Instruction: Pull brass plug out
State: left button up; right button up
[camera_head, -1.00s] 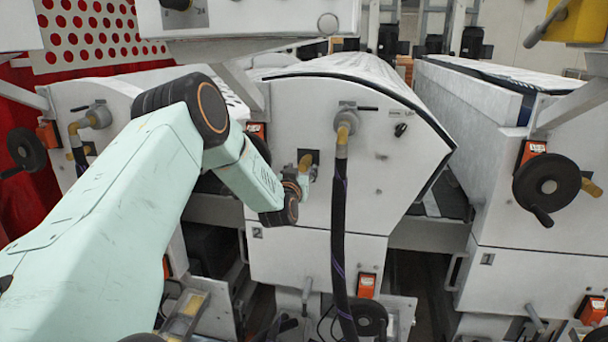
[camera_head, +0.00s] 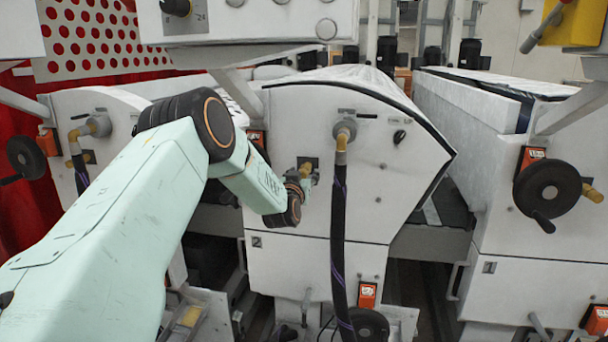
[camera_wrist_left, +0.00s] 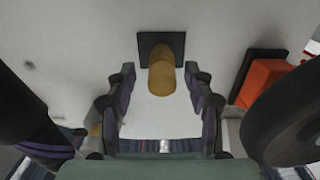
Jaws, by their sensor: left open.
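The brass plug (camera_head: 305,167) sticks out of a dark square plate on the white front panel of the middle machine. In the left wrist view the plug (camera_wrist_left: 162,76) points toward the camera, with its round end nearest. My left gripper (camera_wrist_left: 158,84) is open, with one finger on each side of the plug's near end. Small gaps show between the fingers and the plug. In the head view my left gripper (camera_head: 304,187) is just below the plug and partly hidden by my own wrist. My right gripper is not in view.
A black hose (camera_head: 339,235) hangs from a brass elbow just right of the plug. In the left wrist view an orange box (camera_wrist_left: 262,78) and a dark round handwheel (camera_wrist_left: 292,115) are at the right. Another handwheel (camera_head: 547,187) is on the right machine.

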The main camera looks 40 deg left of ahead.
pick_arm(q)
jog(key=shift+a+f, duration=0.1)
dwell(0.3)
jog(key=shift+c, duration=0.4)
grip_shut()
dwell(0.5)
jog(key=shift+s+p, duration=0.15)
jog(key=shift+p, duration=0.15)
jog(key=shift+p+v, duration=0.85)
jog(key=shift+v, duration=0.35)
